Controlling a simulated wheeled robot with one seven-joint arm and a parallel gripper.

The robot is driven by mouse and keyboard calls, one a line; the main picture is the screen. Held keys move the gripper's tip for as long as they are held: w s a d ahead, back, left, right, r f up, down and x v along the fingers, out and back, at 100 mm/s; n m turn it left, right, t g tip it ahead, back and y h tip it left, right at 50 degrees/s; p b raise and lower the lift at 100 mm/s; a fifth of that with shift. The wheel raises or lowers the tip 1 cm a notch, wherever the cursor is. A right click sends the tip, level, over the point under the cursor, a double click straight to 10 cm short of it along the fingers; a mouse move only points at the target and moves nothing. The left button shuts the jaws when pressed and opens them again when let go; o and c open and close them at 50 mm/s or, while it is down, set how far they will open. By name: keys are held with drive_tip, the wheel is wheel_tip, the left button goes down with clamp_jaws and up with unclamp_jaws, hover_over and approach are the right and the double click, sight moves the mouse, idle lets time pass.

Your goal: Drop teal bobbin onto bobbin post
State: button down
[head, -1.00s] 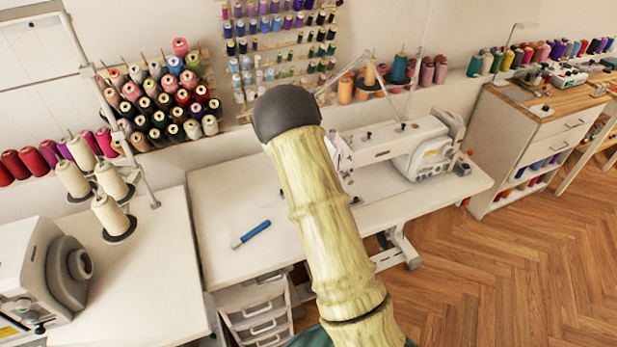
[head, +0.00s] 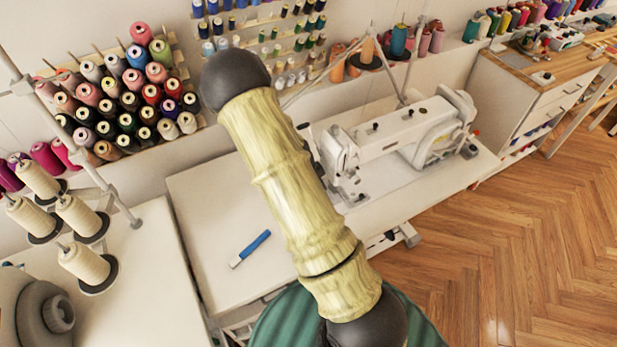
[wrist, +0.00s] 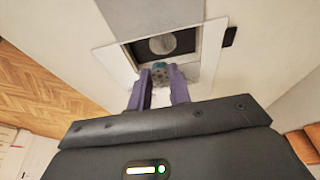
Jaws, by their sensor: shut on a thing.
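The teal bobbin (wrist: 160,69) shows in the wrist view, a small round piece with dark holes. My gripper (wrist: 160,82) has purple fingers, shut on the bobbin, one on each side. Just beyond the bobbin is a dark square opening (wrist: 134,49) in a white plate, with a round grey part (wrist: 162,44) inside it. I cannot make out the bobbin post for certain. In the head view my arm covers the middle, and my gripper and the bobbin are hidden.
A white sewing machine (head: 392,135) stands on a white table (head: 195,215) with a blue-handled tool (head: 250,248). Cream thread cones (head: 77,215) stand at left. A rack of coloured spools (head: 128,95) is at the wall. The table around the tool is clear.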

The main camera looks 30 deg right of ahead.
drive_tip(key=shift+w, duration=0.45)
drive_tip(key=shift+f, duration=0.2)
drive_tip(key=shift+f+b, duration=1.3)
drive_tip(key=shift+f, duration=0.15)
drive_tip(key=shift+f, duration=0.5)
idle(0.6)
drive_tip(key=c, duration=1.2)
unclamp_jaws()
